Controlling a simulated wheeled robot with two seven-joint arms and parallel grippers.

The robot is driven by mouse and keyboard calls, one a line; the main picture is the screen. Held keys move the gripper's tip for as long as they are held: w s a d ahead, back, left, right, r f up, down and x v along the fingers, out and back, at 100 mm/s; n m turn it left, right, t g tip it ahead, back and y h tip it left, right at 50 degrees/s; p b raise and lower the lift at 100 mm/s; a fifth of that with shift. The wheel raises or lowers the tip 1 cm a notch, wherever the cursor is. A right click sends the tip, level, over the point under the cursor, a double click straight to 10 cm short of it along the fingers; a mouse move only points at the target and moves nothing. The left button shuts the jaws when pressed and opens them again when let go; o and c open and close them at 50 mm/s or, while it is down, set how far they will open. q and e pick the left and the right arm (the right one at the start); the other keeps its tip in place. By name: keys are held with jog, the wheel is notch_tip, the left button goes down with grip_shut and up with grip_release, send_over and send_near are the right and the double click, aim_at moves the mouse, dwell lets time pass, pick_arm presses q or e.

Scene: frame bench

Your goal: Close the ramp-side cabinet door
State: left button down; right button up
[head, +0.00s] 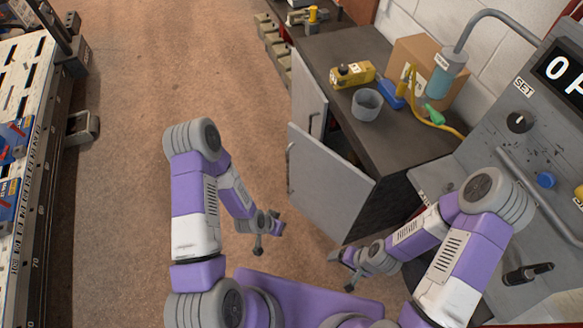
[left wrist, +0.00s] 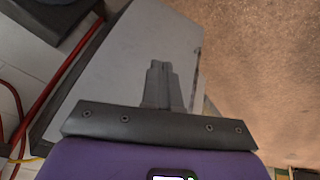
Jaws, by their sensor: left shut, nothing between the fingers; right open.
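The grey cabinet under the dark worktop has two doors standing open in the head view. The near door (head: 325,187) is swung wide out into the floor space, with a handle (head: 289,165) by its left edge. The far door (head: 308,88) also stands out from the cabinet, partly behind the near one. I cannot tell which is the ramp-side door. My left gripper (head: 266,236) is shut and empty, to the left of the near door's lower part. Its closed fingers (left wrist: 163,82) show before a grey panel (left wrist: 125,55) in the left wrist view; contact is unclear. My right gripper (head: 345,270) is open and empty below the near door.
The worktop (head: 385,135) holds a grey cup (head: 367,104), a yellow tool (head: 352,74) and a cardboard box (head: 418,62). A grey control panel (head: 520,125) stands at right. A metal rack or ramp (head: 22,180) runs along the left. The brown floor (head: 125,180) between is clear.

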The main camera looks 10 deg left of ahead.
pick_arm(q)
jog(key=w+a+f+m+t+b, duration=0.3)
jog(key=w+a+f+m+t, duration=0.3)
jog(key=w+m, duration=0.35)
jog(key=m+t+h+b, duration=0.15)
jog(key=m+t, duration=0.25)
jog(key=m, duration=0.6)
send_near(287, 165)
jog(key=shift+n+y, duration=0.25)
jog(key=b+x, duration=0.3)
jog(key=x, duration=0.2)
jog(key=shift+w+d+f, duration=0.1)
jog(key=shift+w+d, duration=0.05)
jog(key=shift+w, duration=0.2)
jog(key=shift+w+d, duration=0.15)
jog(key=shift+w, duration=0.2)
